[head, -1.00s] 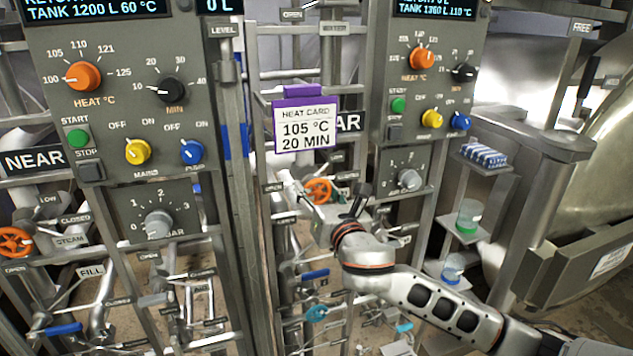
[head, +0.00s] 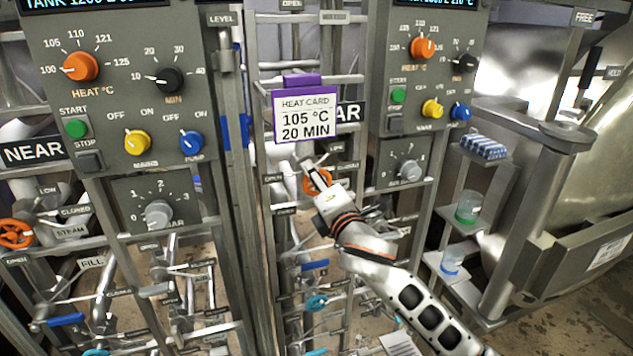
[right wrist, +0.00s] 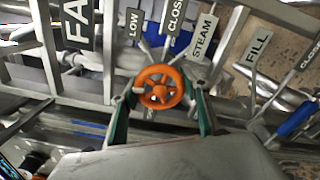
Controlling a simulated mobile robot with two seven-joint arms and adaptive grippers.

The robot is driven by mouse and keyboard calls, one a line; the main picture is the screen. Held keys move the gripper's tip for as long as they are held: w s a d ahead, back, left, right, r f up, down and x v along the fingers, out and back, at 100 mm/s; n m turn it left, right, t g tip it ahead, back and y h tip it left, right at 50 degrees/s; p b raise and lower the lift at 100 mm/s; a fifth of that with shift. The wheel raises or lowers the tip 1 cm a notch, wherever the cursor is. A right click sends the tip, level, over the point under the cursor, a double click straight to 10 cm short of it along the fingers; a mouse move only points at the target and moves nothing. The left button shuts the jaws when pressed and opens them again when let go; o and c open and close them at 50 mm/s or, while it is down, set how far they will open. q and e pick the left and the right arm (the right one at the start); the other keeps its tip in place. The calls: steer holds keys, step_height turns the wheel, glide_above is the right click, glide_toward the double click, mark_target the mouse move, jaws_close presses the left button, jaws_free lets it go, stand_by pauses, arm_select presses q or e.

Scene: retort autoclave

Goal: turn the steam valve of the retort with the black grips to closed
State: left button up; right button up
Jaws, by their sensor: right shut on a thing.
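An orange valve wheel (head: 316,182) is on the pipework below the purple-topped heat card in the head view. In the right wrist view the orange wheel (right wrist: 161,88) sits by labels LOW, CLOSED and STEAM (right wrist: 203,38). My right gripper (right wrist: 160,97) is shut on this wheel, one finger on each side. In the head view my right gripper (head: 312,176) reaches the wheel from the lower right and covers part of it. A second orange wheel (head: 15,233) is at the far left, by another STEAM label. My left gripper is not in view.
The NEAR panel (head: 120,100) stands left and another control panel (head: 425,75) right, by a partly hidden FAR sign (head: 352,112). Rails and pipes crowd the wheel. A blue lever (head: 314,265) is below. Shelves with beakers (head: 468,208) stand right of my arm.

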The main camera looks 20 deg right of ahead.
steer(key=m, duration=0.4)
steer(key=shift+m, duration=0.3)
steer(key=m, duration=1.1)
steer(key=shift+m, duration=2.2)
steer(key=o, duration=1.1)
steer(key=shift+o, duration=0.2)
steer(key=shift+s, duration=0.1)
